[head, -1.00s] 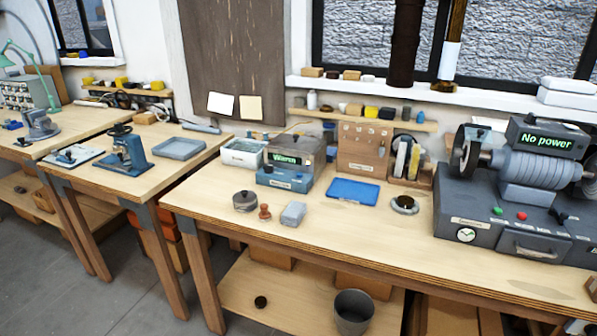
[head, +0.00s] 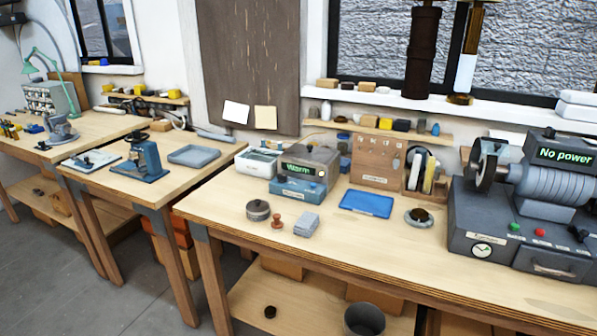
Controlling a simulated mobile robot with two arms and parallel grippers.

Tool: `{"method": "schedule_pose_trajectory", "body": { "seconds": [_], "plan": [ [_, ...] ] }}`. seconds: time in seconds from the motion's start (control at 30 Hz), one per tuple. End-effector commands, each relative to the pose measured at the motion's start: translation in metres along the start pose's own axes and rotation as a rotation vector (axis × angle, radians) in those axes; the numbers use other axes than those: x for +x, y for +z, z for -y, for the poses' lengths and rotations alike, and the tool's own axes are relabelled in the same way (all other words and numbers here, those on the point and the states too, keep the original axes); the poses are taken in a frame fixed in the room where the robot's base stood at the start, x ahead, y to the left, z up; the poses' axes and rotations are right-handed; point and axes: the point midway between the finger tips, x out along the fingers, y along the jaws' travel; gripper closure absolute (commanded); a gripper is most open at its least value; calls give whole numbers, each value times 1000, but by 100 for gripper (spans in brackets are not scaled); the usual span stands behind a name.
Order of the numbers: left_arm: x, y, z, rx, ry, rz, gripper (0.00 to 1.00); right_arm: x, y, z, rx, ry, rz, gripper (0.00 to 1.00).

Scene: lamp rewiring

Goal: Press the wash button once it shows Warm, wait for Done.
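The wash unit (head: 305,173) is a blue-grey box with a clear-looking lid, standing toward the back of the near bench. Its display (head: 301,169) reads "Warm" in green letters. The front of its base carries small controls and a label, too small to make out; I cannot tell which is the wash button. Neither of my grippers shows in the head view.
On the near bench (head: 400,255) are a white tub (head: 258,163), a round tin (head: 258,210), a grey block (head: 307,224), a blue tray (head: 367,203) and a large grey machine (head: 535,205) reading "No power".

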Motion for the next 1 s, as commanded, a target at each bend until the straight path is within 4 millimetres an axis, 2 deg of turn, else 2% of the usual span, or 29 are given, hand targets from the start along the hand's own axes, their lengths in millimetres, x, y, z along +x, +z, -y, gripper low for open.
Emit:
{"method": "schedule_pose_trajectory", "body": {
  "seconds": [0.43, 0.6, 0.63, 1.0],
  "plan": [
    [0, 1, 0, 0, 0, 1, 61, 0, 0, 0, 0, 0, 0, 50],
    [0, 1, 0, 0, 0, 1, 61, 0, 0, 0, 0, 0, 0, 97],
    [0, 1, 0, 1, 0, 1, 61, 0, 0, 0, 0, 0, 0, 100],
    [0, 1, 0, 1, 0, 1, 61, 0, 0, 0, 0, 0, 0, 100]
  ]
}}
